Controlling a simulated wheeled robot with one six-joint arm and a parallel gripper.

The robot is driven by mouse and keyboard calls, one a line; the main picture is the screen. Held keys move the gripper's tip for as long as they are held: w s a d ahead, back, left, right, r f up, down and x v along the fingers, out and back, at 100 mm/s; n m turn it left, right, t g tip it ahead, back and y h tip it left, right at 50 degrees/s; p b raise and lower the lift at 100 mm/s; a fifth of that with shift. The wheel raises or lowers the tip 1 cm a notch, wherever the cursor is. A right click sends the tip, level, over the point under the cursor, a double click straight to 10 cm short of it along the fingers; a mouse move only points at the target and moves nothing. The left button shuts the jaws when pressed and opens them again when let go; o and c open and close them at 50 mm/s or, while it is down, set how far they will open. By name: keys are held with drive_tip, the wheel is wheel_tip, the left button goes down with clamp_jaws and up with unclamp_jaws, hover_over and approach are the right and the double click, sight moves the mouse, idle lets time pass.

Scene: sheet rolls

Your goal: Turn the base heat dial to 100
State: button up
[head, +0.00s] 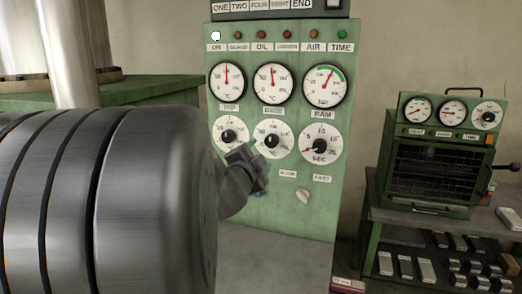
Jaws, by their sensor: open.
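The green control panel (225,210) faces me in the head view. The base heat dial (280,128) is the middle of three white round dials, below the middle gauge (273,95). Its black knob (271,141) shows, but its numbers and setting are too small to read surely. My gripper (248,166) is open at the lower left of this dial, in front of the panel, and overlaps the dial's lower left edge. I see nothing between its fingers, and whether it touches the panel I cannot tell.
The left dial (229,131) and the right seconds dial (320,129) flank it closely. A pale switch knob (303,196) sits lower right. My large arm link blocks the lower left. A small green oven (435,170) stands on a bench at right.

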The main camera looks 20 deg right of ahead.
sight(271, 142)
drive_tip(key=shift+v, duration=1.45)
drive_tip(key=shift+w, duration=0.1)
drive_tip(key=x, duration=1.3)
drive_tip(key=shift+w+d, duration=0.25)
drive_tip(key=shift+s+a, duration=0.1)
drive_tip(key=shift+s, duration=0.05)
